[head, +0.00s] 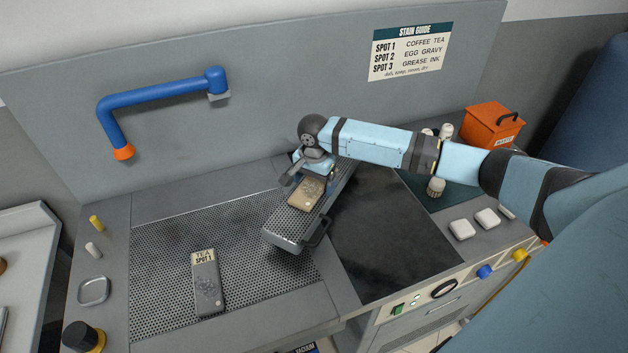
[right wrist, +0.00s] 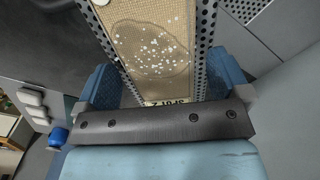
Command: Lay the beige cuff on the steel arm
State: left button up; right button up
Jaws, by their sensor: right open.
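The beige cuff (head: 306,193) lies flat along the perforated steel arm (head: 287,226), which slants across the work table. In the right wrist view the cuff (right wrist: 150,45) shows a darker stain with white specks and a "SPOT 2" label at its near end. Perforated steel (right wrist: 207,40) shows along its sides. My right gripper (head: 313,178) is at the cuff's far end, with its blue fingers (right wrist: 163,88) apart on either side of the cuff and steel arm. The gripper hides the cuff's far end in the head view. My left gripper is not in view.
A grey cuff (head: 207,285) labelled "TEA SPOT 1" lies on the perforated table (head: 160,255). A blue swing pipe (head: 155,95) with an orange tip is mounted on the back panel. An orange waste box (head: 492,127), a brush (head: 436,187) and white pads (head: 462,229) stand right.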

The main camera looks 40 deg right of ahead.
aim_at(314, 183)
notch_tip(314, 183, up, 12)
jog(key=b, duration=0.1)
jog(key=shift+r, duration=0.15)
dwell(0.6)
